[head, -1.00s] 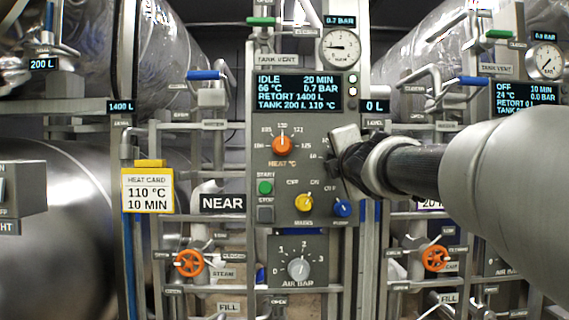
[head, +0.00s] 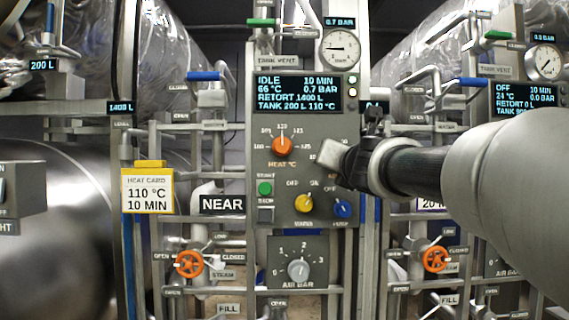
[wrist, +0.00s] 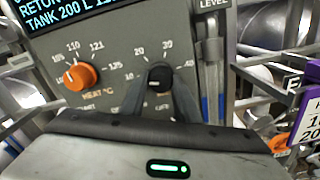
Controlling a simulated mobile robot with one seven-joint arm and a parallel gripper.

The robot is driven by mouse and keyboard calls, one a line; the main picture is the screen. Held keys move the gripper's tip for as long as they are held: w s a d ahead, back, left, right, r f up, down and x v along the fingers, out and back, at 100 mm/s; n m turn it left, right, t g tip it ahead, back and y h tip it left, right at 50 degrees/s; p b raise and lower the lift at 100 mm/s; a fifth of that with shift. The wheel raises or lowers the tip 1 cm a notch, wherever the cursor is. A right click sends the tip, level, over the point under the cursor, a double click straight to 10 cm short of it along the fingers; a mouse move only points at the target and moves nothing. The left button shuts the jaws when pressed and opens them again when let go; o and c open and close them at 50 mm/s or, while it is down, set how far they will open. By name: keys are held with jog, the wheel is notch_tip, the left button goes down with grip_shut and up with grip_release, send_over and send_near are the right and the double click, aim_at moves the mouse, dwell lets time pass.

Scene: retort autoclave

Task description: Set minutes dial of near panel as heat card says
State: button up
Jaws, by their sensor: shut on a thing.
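The yellow-topped heat card (head: 147,191) reads 110 °C and 10 MIN, left of the near panel (head: 263,133). The panel's display (head: 296,93) reads IDLE, 10 MIN, 66 °C, 0.7 BAR, RETORT 1400 L. My gripper (head: 338,156) is at the panel's right side and hides the minutes dial in the head view. In the wrist view the minutes dial (wrist: 159,78) is dark, with 10, 20, 30 and 40 marked around it. My gripper (wrist: 160,95) is shut on it. The orange heat dial (head: 282,145) is to its left.
Below are a green start button (head: 265,188), a yellow knob (head: 304,203) and a blue knob (head: 342,208). A grey air bar dial (head: 298,269) sits lower, near an orange steam wheel (head: 189,263). A second panel's display (head: 525,96) is at the right.

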jog(key=shift+n, duration=0.6)
jog(key=o, duration=1.1)
jog(key=shift+c, duration=0.2)
jog(key=s+p, duration=0.4)
jog(key=s, duration=1.3)
jog(key=shift+s+p, duration=0.2)
jog(key=shift+p, duration=0.2)
